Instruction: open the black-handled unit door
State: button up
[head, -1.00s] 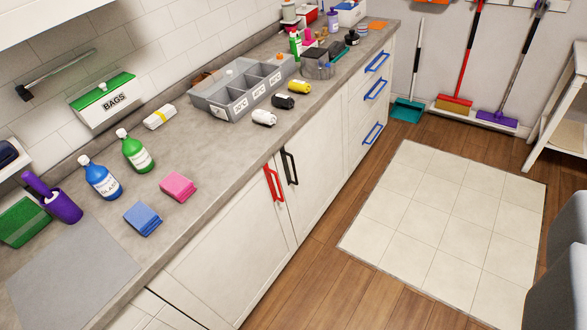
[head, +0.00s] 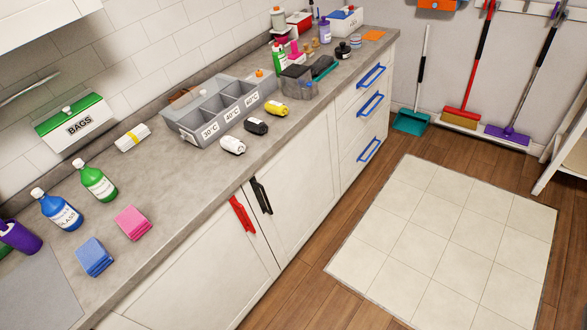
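The black handle (head: 261,196) is an upright bar near the top left edge of a white unit door (head: 303,206) under the grey worktop. That door looks shut. A red handle (head: 243,215) sits just left of it, on the neighbouring white door (head: 205,285), which also looks shut. My gripper is not in view, so its state does not show.
The worktop (head: 150,185) carries bottles, sponges, a grey divided tray (head: 190,135) and rolls. Blue-handled drawers (head: 365,115) are right of the black-handled door. Pale tiles (head: 450,240) and wooden floor in front are clear. Brooms (head: 470,75) stand at the far wall.

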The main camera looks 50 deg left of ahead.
aim_at(289, 196)
jog(key=z, duration=0.05)
jog(key=i, duration=1.1)
jog(key=u, duration=2)
